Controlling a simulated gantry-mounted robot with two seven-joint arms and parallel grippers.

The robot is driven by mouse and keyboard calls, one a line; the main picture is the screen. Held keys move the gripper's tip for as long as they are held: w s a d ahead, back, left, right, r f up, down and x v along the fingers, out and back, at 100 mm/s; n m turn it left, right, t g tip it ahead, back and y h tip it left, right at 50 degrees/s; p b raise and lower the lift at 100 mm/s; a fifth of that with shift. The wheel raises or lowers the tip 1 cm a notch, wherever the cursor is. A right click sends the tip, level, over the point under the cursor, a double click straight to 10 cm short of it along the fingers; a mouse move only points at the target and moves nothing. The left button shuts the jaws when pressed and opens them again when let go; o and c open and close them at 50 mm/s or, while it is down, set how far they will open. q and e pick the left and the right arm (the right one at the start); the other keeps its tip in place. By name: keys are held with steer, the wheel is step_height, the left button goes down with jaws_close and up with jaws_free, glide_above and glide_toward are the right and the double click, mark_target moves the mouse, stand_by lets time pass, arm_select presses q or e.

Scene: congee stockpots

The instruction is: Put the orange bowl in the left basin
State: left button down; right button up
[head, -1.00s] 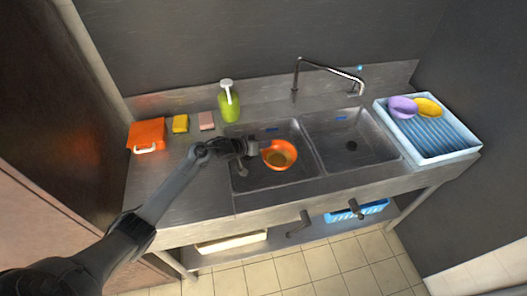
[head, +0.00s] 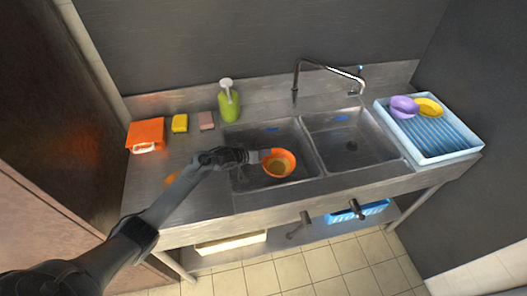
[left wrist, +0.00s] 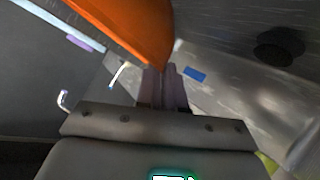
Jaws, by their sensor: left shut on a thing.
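The orange bowl (head: 278,163) is at the left basin (head: 240,137), within its outline in the head view; whether it touches the basin floor I cannot tell. My left gripper (head: 256,157) is shut on the bowl's left side. In the left wrist view the bowl's orange wall (left wrist: 130,28) fills the upper part, close to the gripper fingers (left wrist: 165,88). The bowl's underside is hidden in the head view. My right gripper is not in view.
The right basin (head: 350,147) is empty. A tap (head: 330,69) stands behind the basins. A green soap bottle (head: 229,102), two sponges (head: 180,123) and an orange item (head: 146,135) are left. A rack (head: 440,138) at right holds a purple bowl (head: 404,106) and a yellow bowl (head: 428,107).

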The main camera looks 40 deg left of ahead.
arm_select(q)
steer(key=c, duration=1.2)
jaws_free()
steer(key=shift+f, duration=0.1)
steer(key=shift+c, duration=0.2)
steer(key=r+p+v, duration=0.1)
steer(key=p+v, duration=0.2)
steer(key=v, duration=0.9)
steer(key=shift+r, duration=0.1)
